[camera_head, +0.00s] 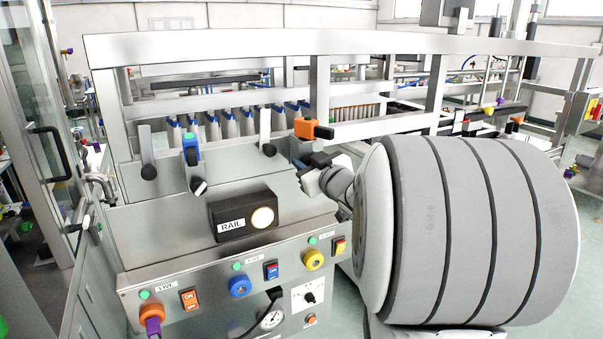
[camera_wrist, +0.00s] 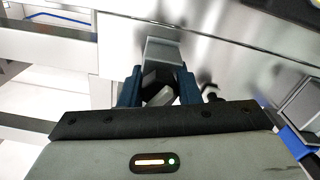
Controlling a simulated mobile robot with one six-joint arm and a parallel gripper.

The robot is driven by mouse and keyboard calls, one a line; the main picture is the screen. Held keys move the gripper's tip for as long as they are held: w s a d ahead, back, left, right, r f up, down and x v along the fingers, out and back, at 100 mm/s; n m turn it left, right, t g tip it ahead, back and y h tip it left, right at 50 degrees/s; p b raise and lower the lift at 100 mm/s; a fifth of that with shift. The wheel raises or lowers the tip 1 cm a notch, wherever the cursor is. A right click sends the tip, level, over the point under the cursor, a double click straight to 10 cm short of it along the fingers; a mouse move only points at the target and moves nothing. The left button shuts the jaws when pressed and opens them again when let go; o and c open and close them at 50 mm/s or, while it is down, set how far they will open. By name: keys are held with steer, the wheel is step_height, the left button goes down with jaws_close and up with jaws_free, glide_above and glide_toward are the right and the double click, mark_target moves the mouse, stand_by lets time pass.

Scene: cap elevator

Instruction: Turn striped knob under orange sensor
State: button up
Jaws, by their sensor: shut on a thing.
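The orange sensor (camera_head: 304,128) sits on its bracket on top of the steel panel, right of centre in the head view. My gripper (camera_head: 311,172) is just below it, reaching in from the right. In the wrist view, my gripper (camera_wrist: 159,88) has its two blue fingers on either side of a black knob with a pale grey stripe (camera_wrist: 159,97). It is shut on this striped knob, in front of a metal bracket (camera_wrist: 162,52).
A blue sensor (camera_head: 191,151) stands to the left, with another striped knob (camera_head: 199,187) below it. A black RAIL box (camera_head: 243,216) with a lit lamp is on the sloped panel. Switches and coloured knobs line the front face. A steel frame bar (camera_head: 290,43) runs above.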

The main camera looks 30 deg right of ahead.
steer(key=shift+f+n+b, duration=0.1)
steer(key=shift+n+b, duration=5.8)
steer(key=shift+n, duration=1.5)
steer(key=o, duration=1)
